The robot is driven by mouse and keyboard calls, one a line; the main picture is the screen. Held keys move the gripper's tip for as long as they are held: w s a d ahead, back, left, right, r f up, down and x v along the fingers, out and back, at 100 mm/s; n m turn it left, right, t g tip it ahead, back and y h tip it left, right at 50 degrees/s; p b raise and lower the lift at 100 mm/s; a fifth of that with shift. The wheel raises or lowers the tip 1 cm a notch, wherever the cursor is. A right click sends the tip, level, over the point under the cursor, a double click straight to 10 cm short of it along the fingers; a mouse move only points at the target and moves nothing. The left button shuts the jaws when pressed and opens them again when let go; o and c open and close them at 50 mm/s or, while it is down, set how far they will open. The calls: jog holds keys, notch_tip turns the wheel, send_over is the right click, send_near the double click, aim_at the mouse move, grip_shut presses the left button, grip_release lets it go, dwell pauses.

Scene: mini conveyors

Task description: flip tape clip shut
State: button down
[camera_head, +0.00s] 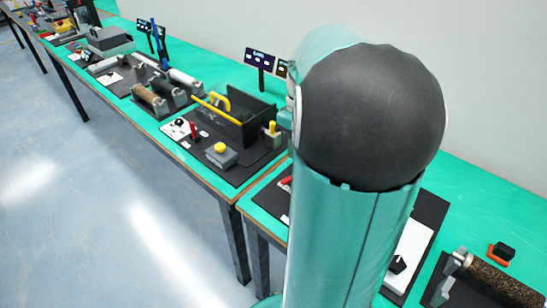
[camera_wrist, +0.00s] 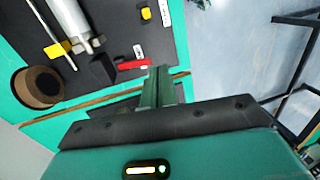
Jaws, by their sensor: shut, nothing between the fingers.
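In the wrist view my gripper (camera_wrist: 158,78) is shut, with its green fingers together and nothing between them. Its fingertips point at the front edge of a black station mat, close to a red lever-like part (camera_wrist: 134,64). A brown tape-like ring (camera_wrist: 18,88) lies at the left of the wrist view. A yellow block (camera_wrist: 57,50) sits near it beside a grey roller (camera_wrist: 72,22). I cannot tell which part is the tape clip or whether it is open. In the head view my arm hides the gripper and much of the near station.
In the head view a neighbouring station has a yellow button (camera_head: 220,148), a red lever (camera_head: 194,131) and a black bin (camera_head: 226,122). A dark speckled roller (camera_head: 492,280) and an orange-and-black part (camera_head: 501,252) are at right. Open floor (camera_head: 110,190) lies left of the green tables.

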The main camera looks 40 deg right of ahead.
jog(key=s+d+f+y, duration=0.2)
jog(key=s+d+f, duration=0.2)
jog(key=d, duration=0.6)
jog(key=shift+s+f, duration=0.3)
jog(key=shift+s, duration=0.35)
jog(key=x, duration=0.9)
jog(key=shift+a+f, duration=0.1)
jog(key=shift+a, duration=0.15)
jog(key=a, duration=0.3)
jog(key=shift+s+a+f, duration=0.1)
jog(key=shift+a+f, duration=0.15)
jog(key=shift+f, duration=0.05)
jog(key=shift+a, duration=0.4)
